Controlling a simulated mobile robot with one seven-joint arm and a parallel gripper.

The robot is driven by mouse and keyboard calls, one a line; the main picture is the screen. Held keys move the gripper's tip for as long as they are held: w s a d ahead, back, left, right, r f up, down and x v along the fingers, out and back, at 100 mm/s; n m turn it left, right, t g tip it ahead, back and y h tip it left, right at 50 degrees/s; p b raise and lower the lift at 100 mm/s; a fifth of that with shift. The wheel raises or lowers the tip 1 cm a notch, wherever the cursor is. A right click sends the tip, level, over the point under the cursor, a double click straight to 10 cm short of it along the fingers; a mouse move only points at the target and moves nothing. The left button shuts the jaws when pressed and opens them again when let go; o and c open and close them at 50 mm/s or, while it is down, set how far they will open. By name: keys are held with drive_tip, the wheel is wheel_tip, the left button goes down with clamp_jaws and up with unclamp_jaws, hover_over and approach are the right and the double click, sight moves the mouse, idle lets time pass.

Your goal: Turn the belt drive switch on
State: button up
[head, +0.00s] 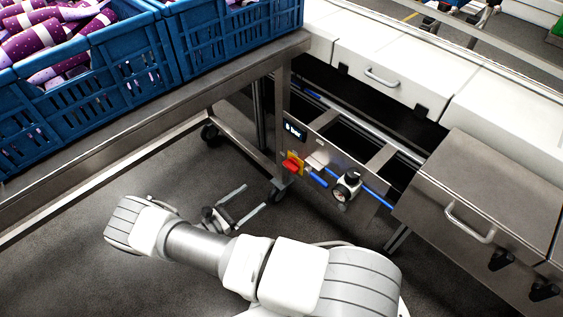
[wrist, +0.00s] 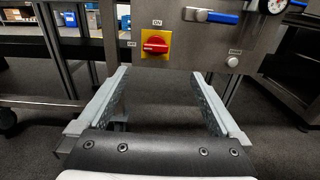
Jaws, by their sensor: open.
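The belt drive switch is a red rotary knob on a yellow plate (head: 293,164) on a steel panel below the machine. In the wrist view the red knob (wrist: 154,45) sits upper centre, its handle lying roughly horizontal, with "ON" printed above the plate and another label, too small to read, at its left. My gripper (head: 246,203) is open and empty, to the left of and below the switch in the head view. In the wrist view the open fingers (wrist: 160,80) point toward the panel, below the switch and apart from it.
A gauge (head: 347,184) and a blue valve handle (wrist: 222,17) sit right of the switch. A round button (wrist: 232,62) is lower right. A steel table (head: 150,103) with blue crates (head: 97,98) stands left. Bare floor lies below the panel.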

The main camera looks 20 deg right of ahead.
drive_tip(key=b, duration=0.3)
approach(288, 168)
drive_tip(key=x, duration=0.9)
drive_tip(key=shift+d+r, duration=0.15)
drive_tip(key=shift+d, duration=0.05)
drive_tip(key=c, duration=1.2)
drive_tip(key=shift+c, duration=0.2)
